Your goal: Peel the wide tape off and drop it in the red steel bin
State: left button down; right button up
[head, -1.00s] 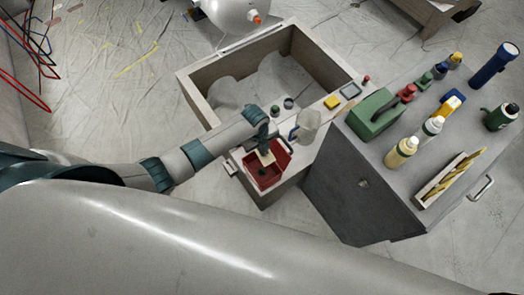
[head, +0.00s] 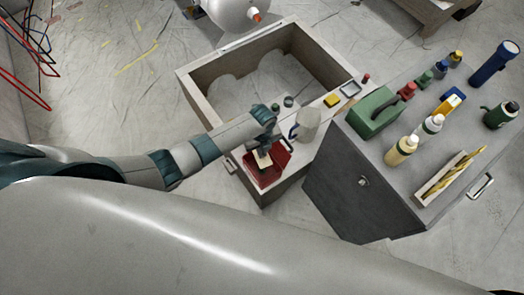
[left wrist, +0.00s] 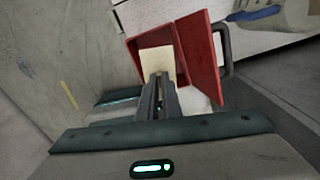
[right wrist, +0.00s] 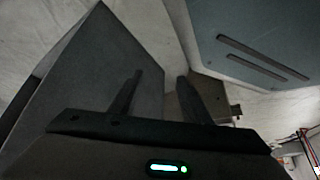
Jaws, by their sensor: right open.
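The red steel bin (head: 281,169) stands on the near end of the pale-topped bench, its red lid swung open. It also shows in the left wrist view (left wrist: 203,50). My left gripper (left wrist: 158,82) is shut on a flat cream piece, the wide tape (left wrist: 157,60). The tape also shows in the head view (head: 263,160), over the bin's opening. I cannot tell how deep its lower end reaches. My left gripper (head: 264,149) hides part of the bin's inside. My right gripper (right wrist: 156,82) is open, with nothing between its fingers, beside a grey surface.
A translucent jug (head: 308,124) stands close behind the bin. A yellow block (head: 332,101) and small jars lie along the bench top. The grey cabinet (head: 345,190) at right carries a green box (head: 373,116), several bottles and a tray (head: 446,180).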

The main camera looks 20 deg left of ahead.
pick_arm(q)
jog(key=shift+f, duration=0.35)
jog(key=shift+f+b, duration=0.6)
jog(key=shift+b, duration=0.3)
jog(key=shift+f, duration=0.25)
pick_arm(e)
jog(key=w+a+r+t, duration=0.1)
jog(key=w+a+r, duration=0.1)
jog(key=w, duration=0.3)
pick_arm(q)
jog(key=shift+f+b, duration=0.8)
jog(key=shift+b, duration=0.3)
jog(key=shift+f+b, duration=1.25)
jog(key=shift+b, duration=0.05)
pick_arm(e)
jog(key=s+d+f+g, duration=0.3)
jog(key=s+d+f, duration=0.1)
jog(key=shift+d+h, duration=0.35)
jog(key=shift+h, duration=0.05)
jog(key=shift+r, duration=0.1)
